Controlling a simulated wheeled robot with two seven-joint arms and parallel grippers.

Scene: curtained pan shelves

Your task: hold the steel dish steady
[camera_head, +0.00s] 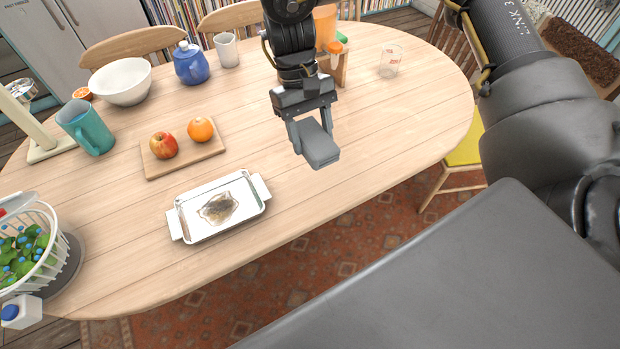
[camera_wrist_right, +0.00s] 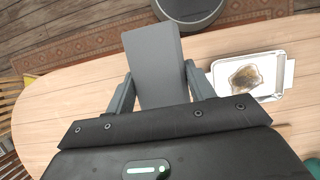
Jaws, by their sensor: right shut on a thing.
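The steel dish (camera_head: 183,228) is a shiny rectangular tray with a pale handle at each end, near the front edge of the wooden table. A brown, flat, irregular thing (camera_head: 218,208) lies in it. In the right wrist view the dish (camera_wrist_right: 279,75) shows at the right. My right gripper (camera_head: 314,138) is shut on a grey block (camera_head: 320,154), held above the table to the right of the dish and apart from it. In the wrist view the grey block (camera_wrist_right: 153,62) sits between both fingers. My left gripper is not in view.
Behind the dish is a wooden board (camera_head: 183,164) with an apple (camera_head: 164,146) and an orange (camera_head: 201,130). A teal mug (camera_head: 87,127), white bowl (camera_head: 122,82) and blue teapot (camera_head: 191,64) stand farther back. A white basket (camera_head: 55,233) is at left. The table's right side is mostly clear.

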